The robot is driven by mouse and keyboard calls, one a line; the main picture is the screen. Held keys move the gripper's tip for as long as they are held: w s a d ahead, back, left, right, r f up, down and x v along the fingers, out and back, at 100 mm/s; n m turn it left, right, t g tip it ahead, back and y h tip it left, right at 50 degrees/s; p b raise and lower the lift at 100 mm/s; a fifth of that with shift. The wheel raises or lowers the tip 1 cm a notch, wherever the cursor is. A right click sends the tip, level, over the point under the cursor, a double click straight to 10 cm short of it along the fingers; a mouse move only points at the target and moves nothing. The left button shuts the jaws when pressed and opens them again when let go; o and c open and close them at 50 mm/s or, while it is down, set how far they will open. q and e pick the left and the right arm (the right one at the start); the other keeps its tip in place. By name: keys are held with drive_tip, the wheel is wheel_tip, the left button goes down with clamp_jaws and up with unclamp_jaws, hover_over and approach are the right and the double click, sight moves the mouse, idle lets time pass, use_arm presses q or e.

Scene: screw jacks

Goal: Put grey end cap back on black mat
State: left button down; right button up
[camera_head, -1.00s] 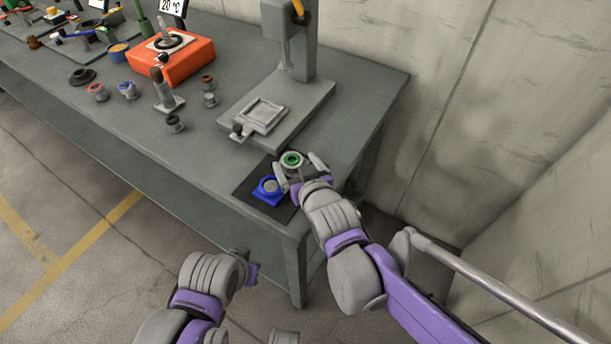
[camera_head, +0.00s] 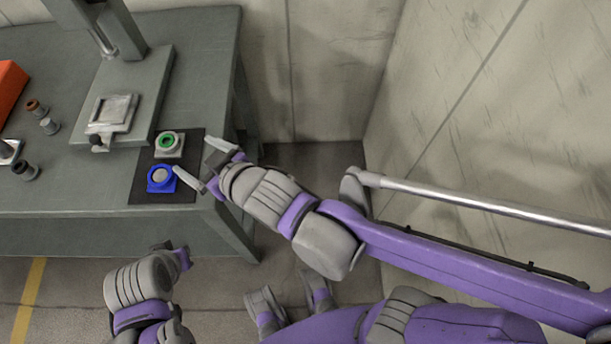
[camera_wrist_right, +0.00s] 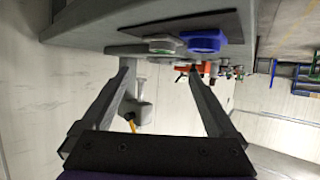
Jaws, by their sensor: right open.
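The grey end cap (camera_head: 169,150), with a green ring in its top, sits upright on the black mat (camera_head: 192,190) at the bench's front right corner. It also shows in the right wrist view (camera_wrist_right: 158,45), where the picture is upside down. A blue end cap (camera_head: 161,184) with a grey centre stands on the mat just in front of it, and also in the right wrist view (camera_wrist_right: 203,41). My right gripper (camera_head: 190,156) is open and empty, to the right of both caps and apart from them. My left gripper (camera_head: 182,257) is low in front of the bench; its jaws are unclear.
A grey press (camera_head: 140,110) with a square plate stands behind the mat. Small knobbed parts (camera_head: 26,171) and an orange box (camera_head: 9,88) lie to the left. The bench's right edge and a concrete wall (camera_head: 440,90) are at the right.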

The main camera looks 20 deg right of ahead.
drive_tip(key=s+d+f+m+g+h, duration=0.1)
drive_tip(key=d+f+m+h, duration=0.15)
drive_tip(key=d, duration=0.45)
drive_tip(key=s+d+f+m+g+h, duration=0.1)
drive_tip(key=s+d+f+h, duration=0.1)
drive_tip(key=d+f, duration=0.35)
drive_tip(key=s+d+f+m+g+h, duration=0.2)
drive_tip(key=s+d+f+g, duration=0.2)
drive_tip(key=s+d, duration=0.5)
drive_tip(key=d, duration=0.2)
drive_tip(key=shift+s+d+f+m, duration=0.3)
drive_tip(key=shift+s+d+m, duration=0.05)
drive_tip(key=shift+h, duration=0.25)
wheel_tip(320, 180, up, 8)
drive_tip(key=w+p, duration=0.1)
drive_tip(key=p, duration=0.6)
drive_tip(key=shift+w, duration=0.15)
drive_tip(key=shift+f, duration=0.1)
